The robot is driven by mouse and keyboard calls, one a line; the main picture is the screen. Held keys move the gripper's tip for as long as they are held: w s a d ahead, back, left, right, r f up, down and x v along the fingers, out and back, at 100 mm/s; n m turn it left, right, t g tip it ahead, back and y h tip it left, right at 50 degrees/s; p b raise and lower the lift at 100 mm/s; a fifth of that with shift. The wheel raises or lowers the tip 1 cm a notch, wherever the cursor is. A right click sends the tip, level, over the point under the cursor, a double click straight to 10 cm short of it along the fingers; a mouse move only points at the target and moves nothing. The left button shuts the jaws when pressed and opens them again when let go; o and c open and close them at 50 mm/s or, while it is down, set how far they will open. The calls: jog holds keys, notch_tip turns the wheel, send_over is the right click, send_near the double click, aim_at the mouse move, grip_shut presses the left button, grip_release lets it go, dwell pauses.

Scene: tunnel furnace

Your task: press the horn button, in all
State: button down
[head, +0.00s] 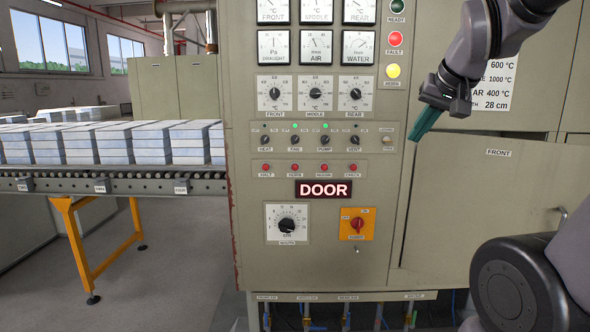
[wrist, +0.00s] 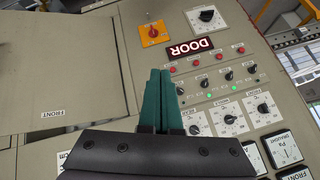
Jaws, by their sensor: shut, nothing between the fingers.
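The horn button (head: 295,167) is a small red button in the row of red buttons on the panel, second from the left in the head view. Its label is small and only roughly readable as HORN. It also shows in the wrist view, where the panel is upside down, as the second red button from the right (wrist: 218,57). My gripper (head: 416,137) has green fingers, shut and empty, pointing down and left. It is to the right of the button row and higher than it, apart from the button. The fingers also show in the wrist view (wrist: 159,74).
Black knobs (head: 295,140) sit above the buttons, and a lit DOOR sign (head: 323,189) below. An orange switch plate (head: 357,224) is lower right. A FRONT door (head: 480,200) stands at right. A roller conveyor with grey blocks (head: 110,143) is at left.

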jog(key=w+a+f+n+t, duration=0.1)
jog(key=w+a+f, duration=0.2)
jog(key=w, duration=0.7)
jog(key=n+t+y, duration=0.2)
jog(key=n+y, duration=0.2)
jog(key=n, duration=0.1)
send_near(297, 168)
jog(key=s+d, duration=0.3)
jog(key=s, duration=0.2)
jog(key=a+f+n+g+y, duration=0.1)
jog(key=a+f+n+y, duration=0.1)
jog(key=a, duration=0.5)
jog(key=shift+s+f, duration=0.25)
jog(key=shift+f, duration=0.65)
jog(key=shift+w, duration=4.45)
jog(key=shift+w, duration=0.15)
jog(key=shift+w, duration=0.25)
